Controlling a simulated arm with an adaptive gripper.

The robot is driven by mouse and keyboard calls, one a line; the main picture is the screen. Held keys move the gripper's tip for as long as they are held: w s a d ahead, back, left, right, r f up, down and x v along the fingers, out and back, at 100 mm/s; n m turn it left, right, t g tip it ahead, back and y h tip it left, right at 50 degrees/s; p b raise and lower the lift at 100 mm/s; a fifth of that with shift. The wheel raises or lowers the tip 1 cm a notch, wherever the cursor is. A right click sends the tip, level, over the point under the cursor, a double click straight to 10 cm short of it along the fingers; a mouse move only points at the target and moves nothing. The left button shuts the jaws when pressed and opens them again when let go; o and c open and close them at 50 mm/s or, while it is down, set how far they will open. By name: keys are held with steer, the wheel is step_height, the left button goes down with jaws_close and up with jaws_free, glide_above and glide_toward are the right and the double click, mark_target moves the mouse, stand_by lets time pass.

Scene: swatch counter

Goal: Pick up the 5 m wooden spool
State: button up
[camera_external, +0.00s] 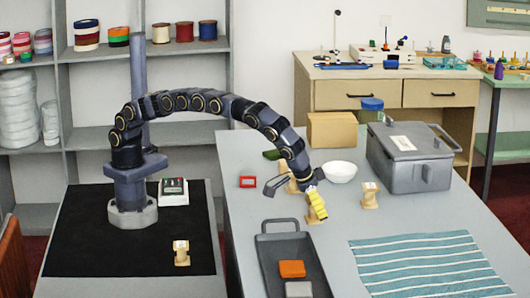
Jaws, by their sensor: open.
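Several pale wooden spools with small labels stand about; the labels are too small to read, so I cannot tell which is the 5 m one. One wooden spool (370,195) stands on the grey table, right of the white bowl. Another spool (182,253) stands on the black mat at left. A third spool (292,186) is partly hidden behind my gripper. A wooden piece (316,217) shows under a yellow part, just below my gripper. My gripper (295,199) is open, low over the table, with a dark finger reaching left. Whether it touches a spool is unclear.
A dark tray (263,245) holds an orange block (292,268) and a grey block (299,289). A striped cloth (420,262) lies at front right. A white bowl (339,172), cardboard box (332,129) and large grey lidded box (409,155) stand behind. A red-framed item (248,182) lies left.

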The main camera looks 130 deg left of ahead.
steer(key=c, duration=1.2)
steer(key=shift+r, duration=0.1)
